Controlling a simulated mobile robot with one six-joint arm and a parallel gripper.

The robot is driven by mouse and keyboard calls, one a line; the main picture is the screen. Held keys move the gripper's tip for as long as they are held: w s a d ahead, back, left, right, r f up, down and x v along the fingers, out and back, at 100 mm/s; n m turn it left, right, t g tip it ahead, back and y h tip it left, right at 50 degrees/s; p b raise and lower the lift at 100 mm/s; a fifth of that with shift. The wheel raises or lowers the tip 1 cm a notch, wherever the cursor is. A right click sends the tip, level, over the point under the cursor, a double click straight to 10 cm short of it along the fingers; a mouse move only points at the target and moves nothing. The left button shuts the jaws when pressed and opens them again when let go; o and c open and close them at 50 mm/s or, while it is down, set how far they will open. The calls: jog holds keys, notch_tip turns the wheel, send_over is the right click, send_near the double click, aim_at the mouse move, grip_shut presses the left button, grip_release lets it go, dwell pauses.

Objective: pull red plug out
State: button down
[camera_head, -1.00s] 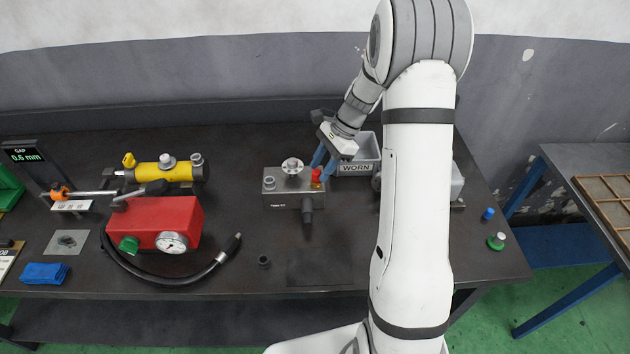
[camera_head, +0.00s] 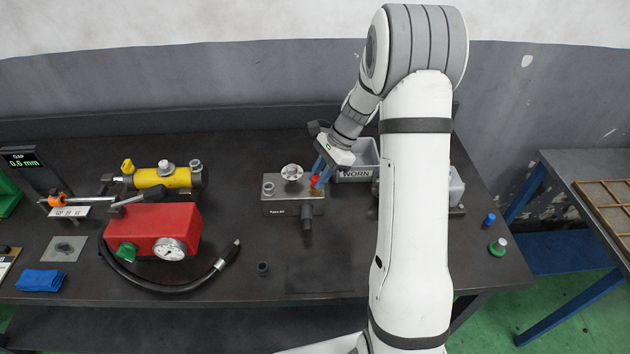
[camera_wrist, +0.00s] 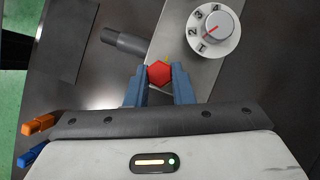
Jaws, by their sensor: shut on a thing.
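The red plug (camera_head: 314,181) is at the right end of the grey metal block (camera_head: 282,208) on the bench. In the wrist view the plug (camera_wrist: 159,73) shows a hexagonal red top between the two blue fingertips. My gripper (camera_head: 323,174) is shut on it from the upper right; in the wrist view the fingers (camera_wrist: 158,84) touch its sides. Whether the plug is still seated in the block is hard to tell, since the fingers hide its lower part. The block carries a numbered white dial (camera_wrist: 213,30) and a dark side fitting (camera_wrist: 124,42).
A grey bin marked WORN (camera_head: 356,174) stands just right of the block. A red pump (camera_head: 152,229) with a gauge and black hose, and a yellow cylinder (camera_head: 163,178), lie to the left. A small black cap (camera_head: 263,268) sits in front. The bench front centre is mostly clear.

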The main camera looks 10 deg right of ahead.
jog(key=shift+r, duration=0.15)
jog(key=shift+r+p, duration=1.9)
jog(key=shift+r, duration=0.5)
jog(key=shift+s+f, duration=0.1)
